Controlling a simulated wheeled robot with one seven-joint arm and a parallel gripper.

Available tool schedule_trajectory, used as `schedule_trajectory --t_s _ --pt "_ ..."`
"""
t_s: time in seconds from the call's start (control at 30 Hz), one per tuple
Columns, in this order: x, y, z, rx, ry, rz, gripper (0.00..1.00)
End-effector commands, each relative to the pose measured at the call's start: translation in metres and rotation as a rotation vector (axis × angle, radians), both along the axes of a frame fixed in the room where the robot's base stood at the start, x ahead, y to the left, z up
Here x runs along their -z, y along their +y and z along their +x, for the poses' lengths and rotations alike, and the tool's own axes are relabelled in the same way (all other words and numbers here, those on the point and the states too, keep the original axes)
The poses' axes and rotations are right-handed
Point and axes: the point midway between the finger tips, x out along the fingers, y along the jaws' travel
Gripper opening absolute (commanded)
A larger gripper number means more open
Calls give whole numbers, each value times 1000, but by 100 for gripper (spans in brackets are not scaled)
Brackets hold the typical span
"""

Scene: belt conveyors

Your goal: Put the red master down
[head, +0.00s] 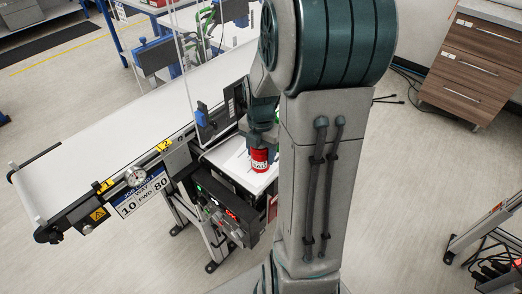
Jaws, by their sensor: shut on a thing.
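The red master (260,161) is a small red cylinder with white lettering, beside my arm in the head view. My gripper (259,146) is above it and shut on its top. The red master appears upright over a white surface (228,153) beside the conveyor. I cannot tell whether its base touches that surface. My arm hides the area to its right.
A white belt conveyor (110,138) runs from the lower left toward the upper middle. A control box (228,212) with lit displays hangs below the white surface. A wooden drawer cabinet (478,62) stands at the upper right. Open floor lies at the lower left.

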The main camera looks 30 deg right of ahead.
Motion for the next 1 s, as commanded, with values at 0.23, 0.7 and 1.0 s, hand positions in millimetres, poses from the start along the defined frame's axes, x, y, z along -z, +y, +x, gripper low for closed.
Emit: schedule_trajectory --t_s 0.23,0.7,1.0 --pt "3 0 0 0 0 0 72" --pt "-24 0 1 0 -5 -3 72" --pt "-88 0 1 0 -5 -2 72"
